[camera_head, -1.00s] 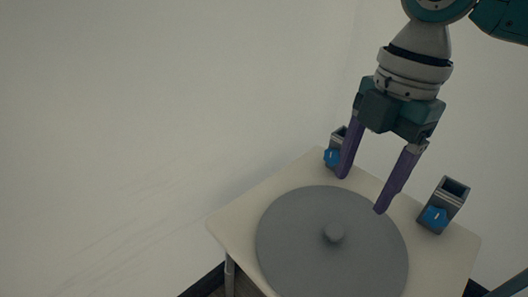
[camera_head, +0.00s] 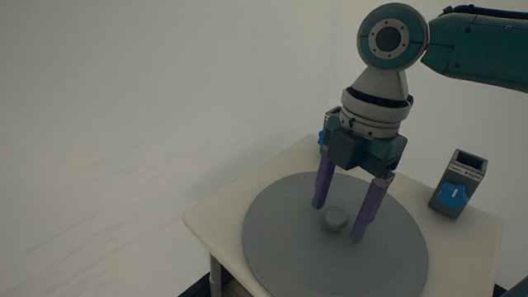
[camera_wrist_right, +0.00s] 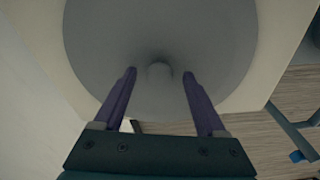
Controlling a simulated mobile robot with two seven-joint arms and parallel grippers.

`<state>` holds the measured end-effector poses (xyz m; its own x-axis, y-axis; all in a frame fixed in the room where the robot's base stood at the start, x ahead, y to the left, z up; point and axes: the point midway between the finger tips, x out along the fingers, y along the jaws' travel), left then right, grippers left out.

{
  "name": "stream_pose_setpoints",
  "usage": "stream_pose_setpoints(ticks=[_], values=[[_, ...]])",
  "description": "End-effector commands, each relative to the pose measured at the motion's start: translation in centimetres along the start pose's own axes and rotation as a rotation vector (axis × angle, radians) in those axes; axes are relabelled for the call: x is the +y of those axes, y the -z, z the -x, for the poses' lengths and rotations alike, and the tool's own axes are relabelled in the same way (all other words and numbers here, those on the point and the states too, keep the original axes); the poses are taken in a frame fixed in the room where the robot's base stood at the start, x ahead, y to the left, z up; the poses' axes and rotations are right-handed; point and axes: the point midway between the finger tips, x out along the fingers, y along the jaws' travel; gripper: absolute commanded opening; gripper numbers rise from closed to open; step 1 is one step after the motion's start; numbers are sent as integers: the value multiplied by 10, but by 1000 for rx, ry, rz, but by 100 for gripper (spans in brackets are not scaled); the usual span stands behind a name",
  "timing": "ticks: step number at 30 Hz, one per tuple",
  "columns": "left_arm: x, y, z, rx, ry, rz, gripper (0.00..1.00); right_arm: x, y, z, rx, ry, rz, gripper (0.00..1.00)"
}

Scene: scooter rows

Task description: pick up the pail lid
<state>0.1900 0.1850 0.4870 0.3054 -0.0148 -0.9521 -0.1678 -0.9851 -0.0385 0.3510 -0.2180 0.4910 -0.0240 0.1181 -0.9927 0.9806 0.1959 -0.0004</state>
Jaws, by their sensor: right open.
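The pail lid (camera_head: 290,240) is a large flat grey disc with a small round knob (camera_head: 336,218) at its middle. It lies on a pale table. My right gripper (camera_head: 338,222) is open above the lid, its two purple fingers pointing down on either side of the knob in the head view. In the right wrist view, the knob (camera_wrist_right: 159,70) shows between and slightly beyond the fingertips of the right gripper (camera_wrist_right: 160,73). Whether the fingers reach down to the knob's height I cannot tell. My left gripper is in neither view.
The pale table (camera_head: 215,215) stands against a plain wall. A similar one (camera_head: 323,138) is mostly hidden behind my right gripper. Wood floor (camera_wrist_right: 265,130) shows beyond the table edge.

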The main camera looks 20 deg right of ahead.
Motion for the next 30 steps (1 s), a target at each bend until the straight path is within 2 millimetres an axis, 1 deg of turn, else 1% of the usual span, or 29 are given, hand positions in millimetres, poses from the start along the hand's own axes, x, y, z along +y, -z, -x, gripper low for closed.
stream_pose_setpoints(ticks=[1,6,25,26,30], values=[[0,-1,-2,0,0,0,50,0,0,-3,0,-1,0,74],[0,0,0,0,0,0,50,0,0,-1,-1,0,-1,74],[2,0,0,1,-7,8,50,0,0,-1,-1,0,0,3],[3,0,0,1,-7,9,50,0,0,-1,-1,0,-1,0],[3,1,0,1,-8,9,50,0,0,-1,-1,0,0,0]])
